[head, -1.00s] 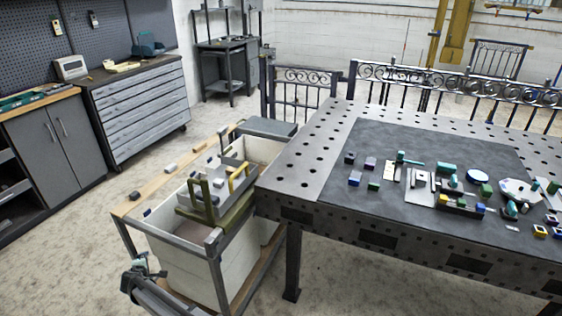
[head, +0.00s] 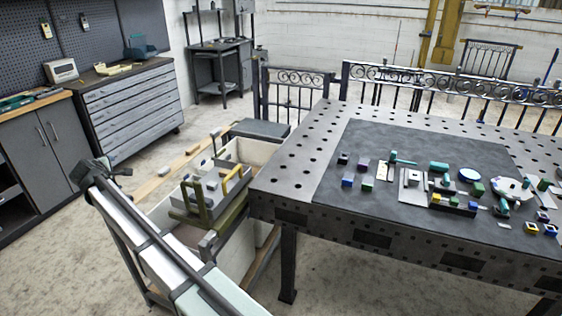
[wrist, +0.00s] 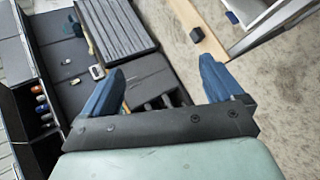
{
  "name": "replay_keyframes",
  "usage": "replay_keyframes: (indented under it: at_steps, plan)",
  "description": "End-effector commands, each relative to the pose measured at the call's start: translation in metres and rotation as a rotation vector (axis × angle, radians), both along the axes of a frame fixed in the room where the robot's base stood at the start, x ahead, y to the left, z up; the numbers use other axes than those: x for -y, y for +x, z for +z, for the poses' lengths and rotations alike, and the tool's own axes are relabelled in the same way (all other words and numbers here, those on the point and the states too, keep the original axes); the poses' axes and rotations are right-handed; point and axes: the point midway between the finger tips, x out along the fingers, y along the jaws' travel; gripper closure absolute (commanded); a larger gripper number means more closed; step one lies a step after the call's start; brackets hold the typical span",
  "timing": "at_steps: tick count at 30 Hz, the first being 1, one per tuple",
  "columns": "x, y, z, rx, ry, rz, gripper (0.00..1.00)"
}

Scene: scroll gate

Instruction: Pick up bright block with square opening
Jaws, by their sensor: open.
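The dark mat (head: 385,225) carries several other coloured blocks, a white plate with a square post (head: 412,180) and a round white piece (head: 512,189). A bin cart (head: 240,150) with a grey tray of handles (head: 205,190) stands left of the table. Ornate railings stand behind.

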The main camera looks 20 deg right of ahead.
Motion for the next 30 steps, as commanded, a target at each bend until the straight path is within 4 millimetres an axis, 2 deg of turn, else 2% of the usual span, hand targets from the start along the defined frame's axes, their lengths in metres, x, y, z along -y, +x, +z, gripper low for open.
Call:
replay_keyframes:
  at_steps: [1,5,7,8,11,15,17,21,30]
  plan:
    - [0.005,0.002,0.023,0.004,-0.001,0.001,0.06]
    - [0.020,0.004,0.069,0.000,-0.010,0.005,0.06]
    - [0.036,0.006,0.092,-0.006,-0.017,-0.001,0.06]
    - [0.044,0.008,0.102,-0.010,-0.018,-0.004,0.06]
    - [0.088,0.017,0.127,-0.041,-0.029,-0.032,0.06]
    - [0.155,0.030,0.132,-0.096,-0.040,-0.090,0.06]
    - [0.185,0.035,0.130,-0.123,-0.040,-0.117,0.06]
    - [0.258,0.043,0.123,-0.188,-0.040,-0.184,0.06]
    - [0.417,0.041,0.106,-0.329,-0.020,-0.320,0.06]
